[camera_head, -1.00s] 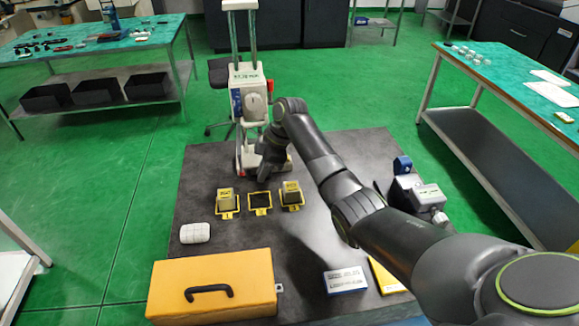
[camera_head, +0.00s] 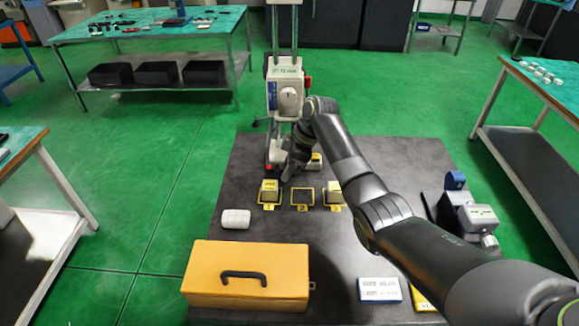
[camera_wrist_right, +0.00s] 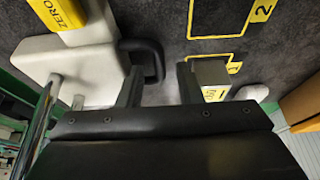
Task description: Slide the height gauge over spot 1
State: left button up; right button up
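The height gauge (camera_head: 286,88), a pale column with a digital display and dial, stands at the back of the dark table. Its white base (camera_wrist_right: 75,62) and black loop handle (camera_wrist_right: 150,58) show in the right wrist view. My right gripper (camera_wrist_right: 160,88) is open, its fingertips apart at the handle's near side; contact cannot be told. In the head view the right gripper (camera_head: 291,172) hides part of the base. Spot 1 (camera_head: 268,207), a yellow frame holding a block, is left of spot 2 (camera_head: 302,198), which is empty. My left gripper is not in view.
Spot 3 (camera_head: 335,208) holds a block beside my right arm. A yellow ZERO block (camera_wrist_right: 62,12) is by the gauge. A white lumpy object (camera_head: 235,219) and an orange case (camera_head: 247,276) stand front left. A grey device (camera_head: 472,217) stands at right.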

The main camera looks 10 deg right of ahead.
aim_at(295, 96)
jog(key=shift+d, duration=0.1)
jog(key=shift+d+r, duration=0.3)
jog(key=shift+r, duration=0.1)
jog(key=p+v, duration=0.1)
jog(key=v, duration=1.5)
jog(key=shift+r+p, duration=0.35)
jog(key=shift+a+f, duration=0.1)
